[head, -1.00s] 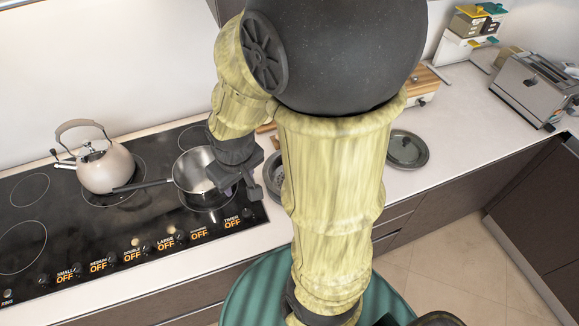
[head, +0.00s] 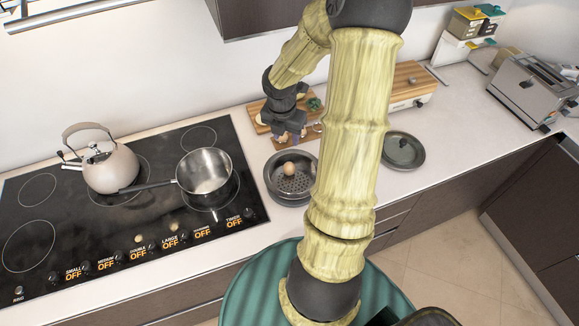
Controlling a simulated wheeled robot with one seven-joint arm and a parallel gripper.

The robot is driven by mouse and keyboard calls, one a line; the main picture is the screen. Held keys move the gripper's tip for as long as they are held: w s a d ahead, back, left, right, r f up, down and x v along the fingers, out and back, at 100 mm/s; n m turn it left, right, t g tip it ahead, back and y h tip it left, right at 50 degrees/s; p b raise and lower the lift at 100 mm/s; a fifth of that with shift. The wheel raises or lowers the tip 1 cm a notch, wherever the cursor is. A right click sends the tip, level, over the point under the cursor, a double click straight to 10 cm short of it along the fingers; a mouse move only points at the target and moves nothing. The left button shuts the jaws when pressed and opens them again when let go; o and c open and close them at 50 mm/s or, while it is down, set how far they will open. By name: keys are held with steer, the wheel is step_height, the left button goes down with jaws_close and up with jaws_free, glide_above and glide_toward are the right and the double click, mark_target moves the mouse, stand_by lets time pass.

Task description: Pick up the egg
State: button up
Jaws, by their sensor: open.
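A small brown egg (head: 289,168) lies in a grey perforated steamer pot (head: 277,183) on the counter, right of the cooktop. My gripper (head: 287,134) is behind the pot, over the wooden boards, and points down with its fingers open. It is apart from the egg. Its fingertips are small and dark here, and a pale item close to them is hard to make out.
A steel saucepan (head: 205,172) and a kettle (head: 110,168) stand on the black cooktop (head: 150,215). A wooden board (head: 258,112) with small items lies behind the pot. A dark lid (head: 403,150) lies to the right. My arm crosses the middle of the view.

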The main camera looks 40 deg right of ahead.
mark_target(289, 164)
stand_by(0.3)
steer(key=f, duration=0.4)
steer(key=d+f, duration=0.1)
steer(key=f, duration=0.3)
steer(key=w+f+b, duration=0.1)
steer(key=f, duration=0.3)
steer(key=shift+d, duration=0.25)
steer(key=f+b, duration=0.1)
steer(key=f, duration=0.4)
steer(key=shift+d+f, duration=0.15)
steer(key=shift+d, duration=0.05)
steer(key=c, duration=0.3)
